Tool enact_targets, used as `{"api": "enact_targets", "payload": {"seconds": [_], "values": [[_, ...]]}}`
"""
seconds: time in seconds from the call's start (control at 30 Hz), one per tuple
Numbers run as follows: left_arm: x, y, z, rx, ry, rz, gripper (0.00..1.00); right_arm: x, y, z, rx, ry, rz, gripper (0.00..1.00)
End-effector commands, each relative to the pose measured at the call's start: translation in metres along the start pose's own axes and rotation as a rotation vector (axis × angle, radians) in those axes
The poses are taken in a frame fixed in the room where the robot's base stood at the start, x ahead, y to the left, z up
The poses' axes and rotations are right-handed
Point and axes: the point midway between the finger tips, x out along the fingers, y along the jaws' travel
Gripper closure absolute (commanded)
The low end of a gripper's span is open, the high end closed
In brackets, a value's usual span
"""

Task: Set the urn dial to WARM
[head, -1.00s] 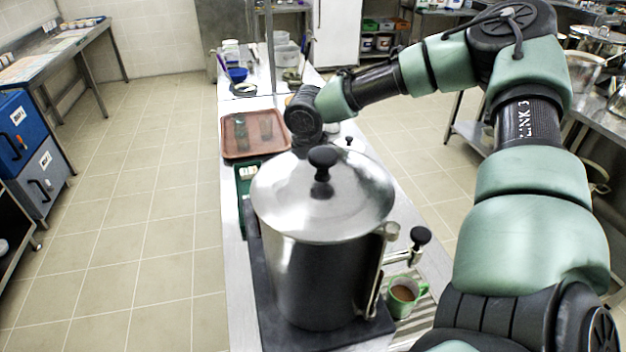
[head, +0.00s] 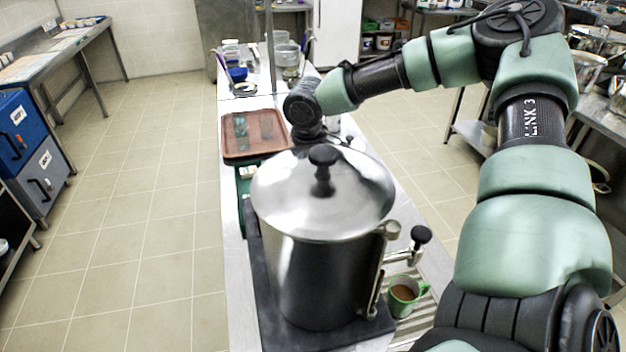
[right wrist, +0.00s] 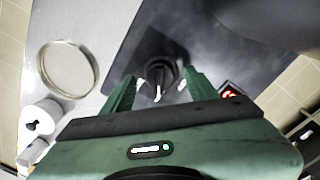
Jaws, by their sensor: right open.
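The urn (head: 318,270) is a large steel pot with a domed lid and black knob, standing on a dark base. Its dial (right wrist: 158,72) shows in the right wrist view as a dark round knob with white marks near it; I cannot read its setting. My right gripper (right wrist: 158,90) is open, its green fingers on either side of the dial. I cannot tell whether they touch it. In the head view my right arm reaches past the urn, and the urn hides the gripper and dial. My left gripper is not in view.
A tap with a black knob (head: 421,234) sticks out at the urn's right, near a green mug (head: 402,294) of brown drink. A brown tray (head: 254,151) lies behind the urn. A small red lit display (right wrist: 228,90) is right of the dial. A round dish (right wrist: 68,68) is left.

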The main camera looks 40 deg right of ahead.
Motion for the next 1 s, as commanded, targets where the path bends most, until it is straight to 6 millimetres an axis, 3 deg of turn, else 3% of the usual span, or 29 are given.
{"api": "enact_targets", "payload": {"seconds": [0.2, 0.4, 1.0], "values": [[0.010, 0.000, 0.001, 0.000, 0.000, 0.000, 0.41, -0.038, 0.000, -0.001, 0.000, 0.007, 0.002, 0.41], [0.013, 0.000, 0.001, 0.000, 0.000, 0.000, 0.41, -0.062, 0.000, -0.001, -0.001, 0.005, 0.001, 0.41], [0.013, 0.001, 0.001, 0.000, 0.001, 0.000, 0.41, -0.066, 0.000, 0.000, -0.001, 0.002, 0.001, 0.41]]}}
